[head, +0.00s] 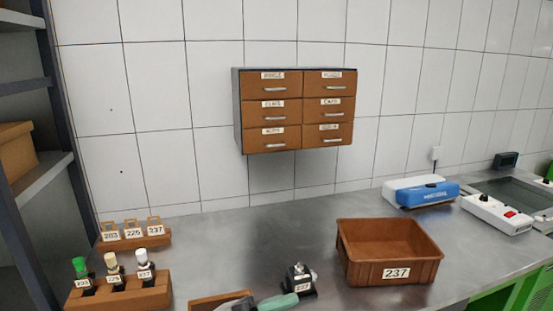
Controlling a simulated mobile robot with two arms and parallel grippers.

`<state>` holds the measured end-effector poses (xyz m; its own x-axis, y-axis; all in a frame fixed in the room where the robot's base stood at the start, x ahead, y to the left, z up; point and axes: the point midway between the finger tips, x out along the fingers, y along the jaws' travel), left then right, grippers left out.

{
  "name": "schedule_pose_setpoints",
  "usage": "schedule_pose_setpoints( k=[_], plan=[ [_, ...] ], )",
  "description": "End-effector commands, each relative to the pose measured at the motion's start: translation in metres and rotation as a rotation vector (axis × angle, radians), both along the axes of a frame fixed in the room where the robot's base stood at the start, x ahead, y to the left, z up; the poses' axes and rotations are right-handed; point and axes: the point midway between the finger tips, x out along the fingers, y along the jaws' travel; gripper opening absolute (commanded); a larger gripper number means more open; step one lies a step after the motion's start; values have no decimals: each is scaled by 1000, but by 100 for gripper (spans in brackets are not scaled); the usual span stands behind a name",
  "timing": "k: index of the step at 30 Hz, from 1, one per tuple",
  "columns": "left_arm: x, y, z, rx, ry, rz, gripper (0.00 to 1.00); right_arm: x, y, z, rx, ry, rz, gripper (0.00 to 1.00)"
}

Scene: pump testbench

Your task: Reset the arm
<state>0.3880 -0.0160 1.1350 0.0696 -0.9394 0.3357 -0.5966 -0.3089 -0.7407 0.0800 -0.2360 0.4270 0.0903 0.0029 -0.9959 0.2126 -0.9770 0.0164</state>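Neither of my arms nor grippers shows in the head view. A steel bench (230,240) runs across the lower part of the picture. On it a small dark device labelled 227 or similar (299,281) stands near the front middle. A brown bin labelled 237 (389,252) stands to its right and looks empty. A teal-handled tool (277,303) lies at the bottom edge, partly cut off, by a brown tray (208,302).
A brown rack (140,297) holds several bottles at front left; a tag holder (135,240) stands behind it. A drawer cabinet (294,110) hangs on the wall, drawers shut. A blue-white device (421,191) and a power strip (497,214) sit at right. The middle bench is clear.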

Motion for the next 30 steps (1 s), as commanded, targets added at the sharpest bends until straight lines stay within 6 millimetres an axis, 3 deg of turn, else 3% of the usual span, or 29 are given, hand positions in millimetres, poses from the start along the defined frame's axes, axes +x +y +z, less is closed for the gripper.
schedule_pose_setpoints(
  k=[3,6,8,10,13,18,21,24,30],
  plan=[
    [25,36,14,-273,138,267,50,0,1,0,1,0,0,52],
    [48,77,4,-419,296,530,50,0,2,0,2,0,-1,52],
    [59,104,-13,-465,408,696,50,0,2,0,2,0,-1,52],
    [67,134,-43,-477,558,885,50,0,2,0,3,1,-1,52],
    [62,171,-97,-416,796,1134,50,0,2,0,3,1,0,52],
    [16,210,-189,-158,1199,1408,50,0,2,0,3,0,0,52],
    [-17,218,-224,6,1378,1469,50,0,2,0,3,0,0,52],
    [-49,222,-249,160,1520,1489,50,0,2,0,2,-1,0,52],
    [-111,224,-279,442,1750,1452,50,1,2,0,2,-2,0,52]
  ],
)
